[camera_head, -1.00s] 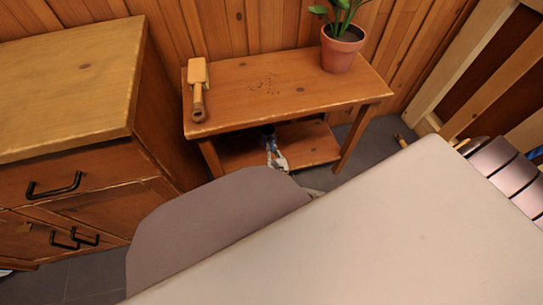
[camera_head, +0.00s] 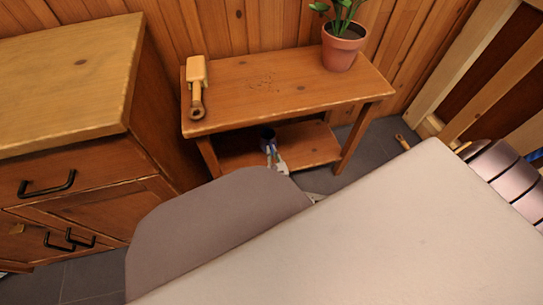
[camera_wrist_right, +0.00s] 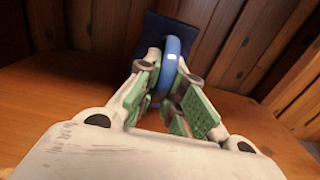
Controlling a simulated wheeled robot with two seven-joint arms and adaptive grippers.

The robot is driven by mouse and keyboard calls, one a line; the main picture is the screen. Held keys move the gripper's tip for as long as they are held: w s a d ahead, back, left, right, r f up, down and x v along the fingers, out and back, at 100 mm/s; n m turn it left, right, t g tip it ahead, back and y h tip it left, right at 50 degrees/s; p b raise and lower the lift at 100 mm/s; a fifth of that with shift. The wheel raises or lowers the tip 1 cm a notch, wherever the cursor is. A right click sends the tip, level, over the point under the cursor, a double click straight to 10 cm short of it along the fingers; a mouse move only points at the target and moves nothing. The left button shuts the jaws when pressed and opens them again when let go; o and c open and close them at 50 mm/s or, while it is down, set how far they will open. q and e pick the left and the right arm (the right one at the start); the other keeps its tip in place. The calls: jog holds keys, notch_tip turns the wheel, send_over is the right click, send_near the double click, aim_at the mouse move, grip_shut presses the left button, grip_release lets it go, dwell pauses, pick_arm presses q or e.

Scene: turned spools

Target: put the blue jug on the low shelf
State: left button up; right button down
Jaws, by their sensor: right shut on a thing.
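The dark blue jug (camera_head: 268,134) is inside the low table, over its low shelf (camera_head: 311,146), partly hidden under the top board. My right gripper (camera_head: 275,158) reaches in from the front and is shut on the jug's handle. In the right wrist view the blue handle (camera_wrist_right: 172,66) is between the green-padded fingers of the right gripper (camera_wrist_right: 165,88), with the darker jug body (camera_wrist_right: 166,31) behind it. I cannot tell whether the jug's base touches the shelf board. My left gripper is not in view.
A wooden cabinet (camera_head: 75,85) is at the left. The low shelf's right part is clear. Plank wall behind.

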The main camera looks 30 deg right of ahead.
jog(key=shift+f+b, duration=0.35)
jog(key=shift+f, duration=0.4)
jog(key=c, duration=1.5)
grip_release()
jog(key=shift+f, duration=0.15)
